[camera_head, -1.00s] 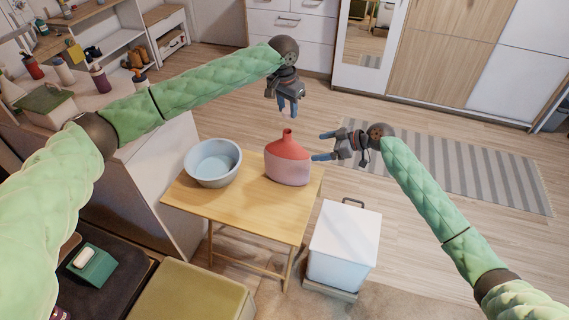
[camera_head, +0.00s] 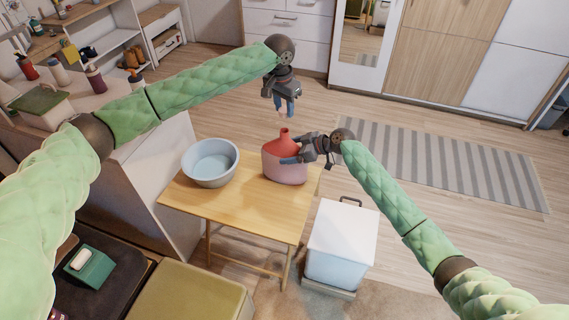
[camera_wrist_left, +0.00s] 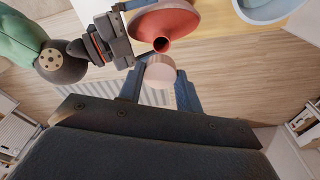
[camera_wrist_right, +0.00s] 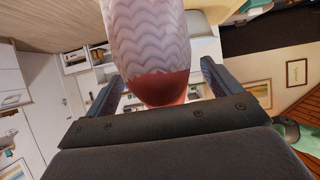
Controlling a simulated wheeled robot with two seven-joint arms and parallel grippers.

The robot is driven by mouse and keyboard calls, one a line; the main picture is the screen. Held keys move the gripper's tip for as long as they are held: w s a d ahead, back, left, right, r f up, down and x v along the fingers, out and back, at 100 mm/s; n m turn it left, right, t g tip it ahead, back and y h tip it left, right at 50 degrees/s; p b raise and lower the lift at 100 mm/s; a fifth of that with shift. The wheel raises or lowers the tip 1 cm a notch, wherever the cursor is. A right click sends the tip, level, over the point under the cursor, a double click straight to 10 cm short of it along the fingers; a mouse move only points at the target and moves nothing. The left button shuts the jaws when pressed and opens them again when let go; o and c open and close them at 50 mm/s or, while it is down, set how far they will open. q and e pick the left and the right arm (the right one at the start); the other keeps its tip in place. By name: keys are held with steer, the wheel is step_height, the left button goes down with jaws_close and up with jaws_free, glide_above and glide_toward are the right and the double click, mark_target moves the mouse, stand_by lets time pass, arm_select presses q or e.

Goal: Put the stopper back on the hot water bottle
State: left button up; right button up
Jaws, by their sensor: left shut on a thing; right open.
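The hot water bottle (camera_head: 284,164) stands upright on the small wooden table, with a red top, a pinkish body and an open neck. In the left wrist view its open mouth (camera_wrist_left: 162,44) faces the camera. My left gripper (camera_head: 284,112) is shut on the pale stopper (camera_wrist_left: 160,71) and holds it above the neck, apart from it. My right gripper (camera_head: 292,160) is open at the bottle's right side. In the right wrist view the bottle's patterned body and red shoulder (camera_wrist_right: 158,88) lie between the open fingers; contact cannot be told.
A light blue basin (camera_head: 210,163) stands on the table (camera_head: 235,205) left of the bottle. A white lidded bin (camera_head: 342,240) stands on the floor right of the table. A striped rug (camera_head: 440,165) lies behind it.

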steer(key=shift+w+a+f, duration=0.1)
steer(key=shift+a+f, duration=0.1)
steer(key=shift+a, duration=0.1)
steer(key=c, duration=1.5)
arm_select(q)
glide_above(284, 130)
steer(key=shift+s+f, duration=0.15)
steer(key=shift+f, duration=2.3)
steer(key=shift+f, duration=0.1)
steer(key=shift+f, duration=0.8)
steer(key=shift+f, duration=0.55)
